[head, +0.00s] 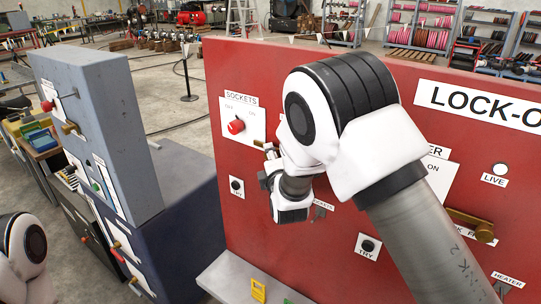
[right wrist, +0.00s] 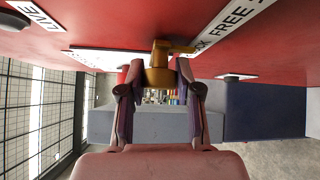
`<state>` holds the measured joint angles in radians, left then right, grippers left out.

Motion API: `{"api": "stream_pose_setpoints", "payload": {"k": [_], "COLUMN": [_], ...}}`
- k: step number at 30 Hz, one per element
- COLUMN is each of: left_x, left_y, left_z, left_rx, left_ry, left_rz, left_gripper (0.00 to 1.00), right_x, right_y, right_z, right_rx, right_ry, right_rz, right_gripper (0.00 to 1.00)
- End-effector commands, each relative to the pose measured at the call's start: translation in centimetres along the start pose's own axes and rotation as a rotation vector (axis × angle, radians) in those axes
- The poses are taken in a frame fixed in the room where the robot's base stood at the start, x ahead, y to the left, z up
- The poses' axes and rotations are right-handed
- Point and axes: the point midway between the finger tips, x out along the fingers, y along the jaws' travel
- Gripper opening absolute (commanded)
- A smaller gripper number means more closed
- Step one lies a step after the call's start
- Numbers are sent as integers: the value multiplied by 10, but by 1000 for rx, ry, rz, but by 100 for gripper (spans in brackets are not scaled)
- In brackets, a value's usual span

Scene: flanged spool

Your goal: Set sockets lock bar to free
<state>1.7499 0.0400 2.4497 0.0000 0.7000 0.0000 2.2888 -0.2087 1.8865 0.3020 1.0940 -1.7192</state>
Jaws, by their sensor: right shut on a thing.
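The red panel (head: 300,70) carries a plate marked SOCKETS with a red rotary switch (head: 236,126). The brass sockets lock bar (head: 259,144) shows only in part in the head view, at the plate's lower right, beside my right gripper (head: 268,165). My right arm hides the rest of it. In the right wrist view the brass lock bar (right wrist: 160,72) stands out from the panel between the fingertips of my right gripper (right wrist: 158,84), which is shut on it. A LOCK FREE label (right wrist: 228,28) lies beside it. My left gripper is out of view; part of my left arm shows at lower left.
Another brass bar (head: 470,224) sits at the right of the panel. TRY buttons (head: 236,186) and (head: 368,246) lie below the switches. A grey-blue cabinet (head: 100,130) stands at the left. A grey ledge (head: 240,277) runs below the panel.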

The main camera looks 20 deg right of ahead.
Motion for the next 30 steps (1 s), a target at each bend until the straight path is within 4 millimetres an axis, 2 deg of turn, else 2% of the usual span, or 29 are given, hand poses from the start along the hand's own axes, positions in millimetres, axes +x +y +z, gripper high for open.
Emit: {"api": "stream_pose_setpoints", "payload": {"k": [6, 12, 15, 23, 24, 25, 26, 30], "left_x": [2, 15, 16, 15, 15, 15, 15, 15], "left_y": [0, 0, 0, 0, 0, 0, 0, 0], "left_z": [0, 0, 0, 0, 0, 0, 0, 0], "left_rx": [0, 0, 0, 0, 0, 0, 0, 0], "left_ry": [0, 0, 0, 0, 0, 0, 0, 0], "left_rz": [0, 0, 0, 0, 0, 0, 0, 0], "left_gripper": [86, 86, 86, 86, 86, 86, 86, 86], "right_x": [-1, -24, -32, -33, -33, -33, -33, -33], "right_y": [4, -3, -3, -2, -2, -2, -2, -3], "right_z": [5, 29, 35, 36, 36, 36, 36, 35], "right_rx": [3, 4, 5, 6, 6, 6, 5, 4], "right_ry": [-4, -8, -6, -6, -6, -6, -6, -4], "right_rz": [13, 12, 13, 14, 14, 14, 13, 10], "right_gripper": [0, 0, 0, 0, 41, 51, 59, 59]}}
